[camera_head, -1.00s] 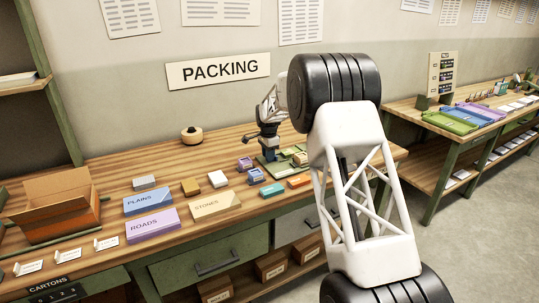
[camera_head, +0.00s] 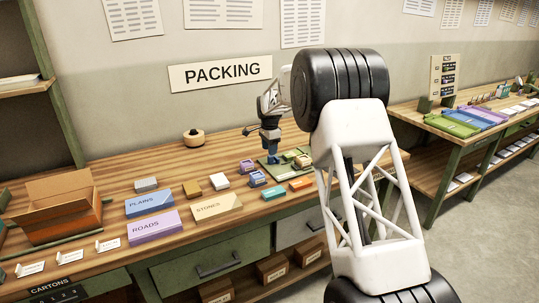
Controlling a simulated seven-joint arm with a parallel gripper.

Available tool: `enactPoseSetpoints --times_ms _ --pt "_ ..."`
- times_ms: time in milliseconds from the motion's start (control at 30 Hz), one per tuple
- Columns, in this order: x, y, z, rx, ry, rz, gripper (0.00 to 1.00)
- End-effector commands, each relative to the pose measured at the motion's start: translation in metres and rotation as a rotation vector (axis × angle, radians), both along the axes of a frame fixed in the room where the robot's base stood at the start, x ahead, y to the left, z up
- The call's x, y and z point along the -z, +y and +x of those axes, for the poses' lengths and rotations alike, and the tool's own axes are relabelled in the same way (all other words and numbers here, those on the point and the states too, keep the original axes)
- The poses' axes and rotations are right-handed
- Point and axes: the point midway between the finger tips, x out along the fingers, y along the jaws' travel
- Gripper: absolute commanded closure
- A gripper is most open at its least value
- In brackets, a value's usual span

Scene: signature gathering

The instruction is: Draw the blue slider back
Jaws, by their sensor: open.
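My gripper (camera_head: 273,159) points down at the green board (camera_head: 270,173) on the packing bench, its fingertips small and close to the board. A dark blue patch shows at the fingertips; I cannot tell whether it is part of the gripper or a blue piece. A small blue box with a pale top (camera_head: 257,179) sits just left of the board, apart from the gripper. I cannot tell which blue thing is the slider. My large arm link hides the bench to the right of the board.
Near the board are a purple box (camera_head: 247,166), a teal block (camera_head: 274,192) and an orange block (camera_head: 301,183). Boxes marked PLAINS (camera_head: 150,201), ROADS (camera_head: 156,224) and STONES (camera_head: 217,207) lie left. An open carton (camera_head: 62,221) stands far left. The bench's back strip is mostly clear.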

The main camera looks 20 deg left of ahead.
Motion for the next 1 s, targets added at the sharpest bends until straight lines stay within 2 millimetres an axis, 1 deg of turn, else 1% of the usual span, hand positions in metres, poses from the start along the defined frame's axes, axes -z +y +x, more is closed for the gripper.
enactPoseSetpoints --times_ms 33,100,300,767,867,1000 --pt "-0.008 0.000 0.000 0.000 -0.001 0.001 0.51" --pt "-0.015 0.000 0.000 0.000 -0.001 0.001 0.51" --pt "-0.030 0.000 0.000 0.000 0.001 -0.001 0.51" --pt "-0.033 0.000 -0.001 -0.001 0.001 -0.001 0.51" --pt "-0.037 -0.004 -0.002 -0.004 -0.001 0.001 0.51" --pt "-0.048 -0.016 -0.006 -0.015 -0.005 0.002 0.51"
